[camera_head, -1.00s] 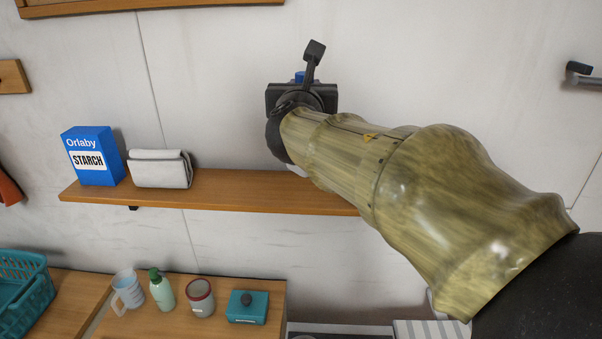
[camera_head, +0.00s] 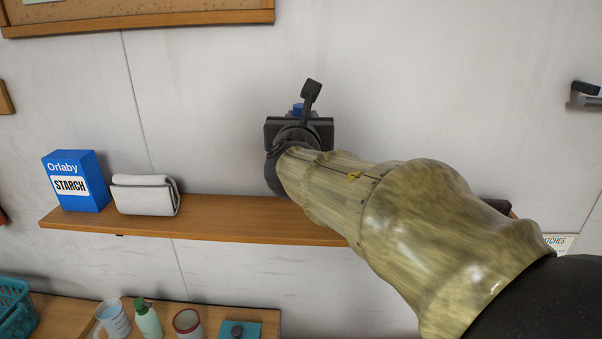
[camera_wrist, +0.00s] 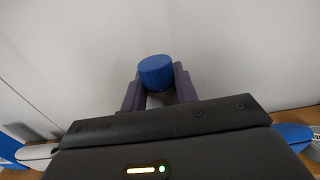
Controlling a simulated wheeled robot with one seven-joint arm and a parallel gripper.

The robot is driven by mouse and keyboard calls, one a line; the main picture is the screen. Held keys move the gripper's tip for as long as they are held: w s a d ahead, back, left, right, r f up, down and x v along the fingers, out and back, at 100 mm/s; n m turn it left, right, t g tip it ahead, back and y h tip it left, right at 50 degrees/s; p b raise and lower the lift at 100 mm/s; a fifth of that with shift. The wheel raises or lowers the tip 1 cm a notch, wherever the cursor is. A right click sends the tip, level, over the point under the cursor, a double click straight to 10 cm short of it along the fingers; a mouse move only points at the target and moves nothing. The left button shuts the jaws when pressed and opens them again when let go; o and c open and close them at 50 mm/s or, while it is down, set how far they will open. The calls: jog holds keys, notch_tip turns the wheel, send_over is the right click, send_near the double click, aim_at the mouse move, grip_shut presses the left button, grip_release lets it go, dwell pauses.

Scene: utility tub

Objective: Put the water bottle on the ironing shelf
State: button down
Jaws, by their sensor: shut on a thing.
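The water bottle shows only as a blue cap (camera_wrist: 156,72) between the two fingers of my gripper (camera_wrist: 158,85) in the wrist view. In the head view a bit of the blue cap (camera_head: 298,108) shows above my gripper (camera_head: 299,128), and the rest of the bottle is hidden behind the wrist. My gripper is shut on the bottle, in front of the wall. The wooden ironing shelf (camera_head: 225,210) runs along the wall, with my gripper over its middle part. Whether the bottle touches the shelf is hidden.
A blue starch box (camera_head: 75,182) and a folded white cloth (camera_head: 146,195) stand on the shelf's left part. My arm covers much of its right part. Below, a counter holds a measuring jug (camera_head: 114,318), a green bottle (camera_head: 147,319), a mug (camera_head: 187,323) and a teal box (camera_head: 239,330).

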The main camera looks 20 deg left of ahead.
notch_tip(320, 180, down, 7)
dwell(0.8)
jog(key=shift+f, duration=0.2)
jog(key=c, duration=1.1)
grip_release()
jog(key=shift+r, duration=0.15)
